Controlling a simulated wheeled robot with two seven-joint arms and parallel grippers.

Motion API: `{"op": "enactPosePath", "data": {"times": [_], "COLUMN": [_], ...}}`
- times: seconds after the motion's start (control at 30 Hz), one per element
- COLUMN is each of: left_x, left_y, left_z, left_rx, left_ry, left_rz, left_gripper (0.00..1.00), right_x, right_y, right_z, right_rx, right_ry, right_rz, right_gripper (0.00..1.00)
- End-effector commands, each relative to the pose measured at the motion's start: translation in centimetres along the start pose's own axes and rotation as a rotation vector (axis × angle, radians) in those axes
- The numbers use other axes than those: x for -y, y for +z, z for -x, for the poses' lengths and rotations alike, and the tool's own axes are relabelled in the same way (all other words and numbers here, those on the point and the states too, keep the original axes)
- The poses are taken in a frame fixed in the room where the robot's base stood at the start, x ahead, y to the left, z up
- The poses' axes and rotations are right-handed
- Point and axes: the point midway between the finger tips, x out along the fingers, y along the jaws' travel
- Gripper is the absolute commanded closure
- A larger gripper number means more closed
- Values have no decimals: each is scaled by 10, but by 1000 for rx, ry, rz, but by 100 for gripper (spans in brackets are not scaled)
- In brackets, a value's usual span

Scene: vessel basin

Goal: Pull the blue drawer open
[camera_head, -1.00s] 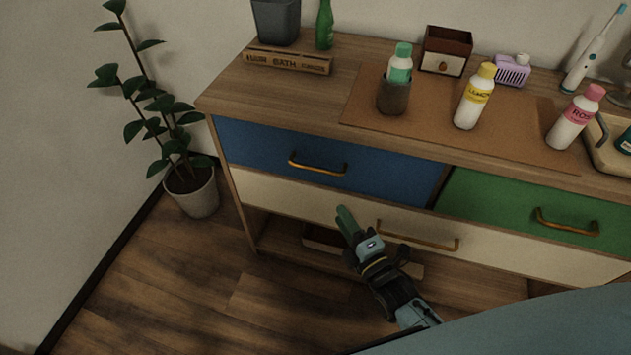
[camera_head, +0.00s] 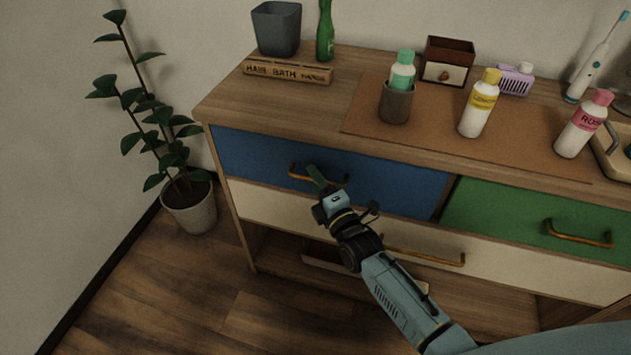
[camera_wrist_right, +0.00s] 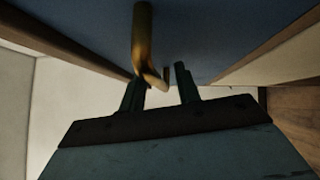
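The blue drawer (camera_head: 395,187) is at the upper left of the wooden cabinet's front, and its face looks flush with the front. Its brass handle (camera_head: 294,170) runs along the middle of the face. My right gripper (camera_head: 316,178) is at this handle and covers part of it. In the right wrist view the two fingers of the right gripper (camera_wrist_right: 160,90) stand apart, with the handle (camera_wrist_right: 145,42) reaching down close to the gap between them. I cannot tell whether they touch it. The blue drawer face (camera_wrist_right: 215,30) fills the top there. My left gripper is not in view.
A cream drawer (camera_head: 265,201) with a brass handle lies below, and a green drawer (camera_head: 500,215) is to the right. Bottles, a cup (camera_head: 396,102) and a small wooden box (camera_head: 447,58) stand on top. A potted plant (camera_head: 188,207) stands left. The floor in front is clear.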

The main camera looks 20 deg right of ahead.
Motion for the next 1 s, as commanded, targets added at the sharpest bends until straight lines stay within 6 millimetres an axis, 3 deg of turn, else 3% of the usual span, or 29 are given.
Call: {"op": "enactPosePath", "data": {"times": [0.33, 0.57, 1.0], "left_x": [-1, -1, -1], "left_y": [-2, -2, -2], "left_z": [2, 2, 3], "left_rx": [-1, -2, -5], "left_ry": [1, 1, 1], "left_rz": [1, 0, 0], "left_gripper": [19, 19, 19], "right_x": [-1, 0, -2], "right_y": [0, 0, -7], "right_z": [-4, -3, -2], "right_rx": [0, 0, -7], "right_ry": [1, 1, 1], "right_rz": [0, 0, -2], "right_gripper": [69, 99, 100]}}
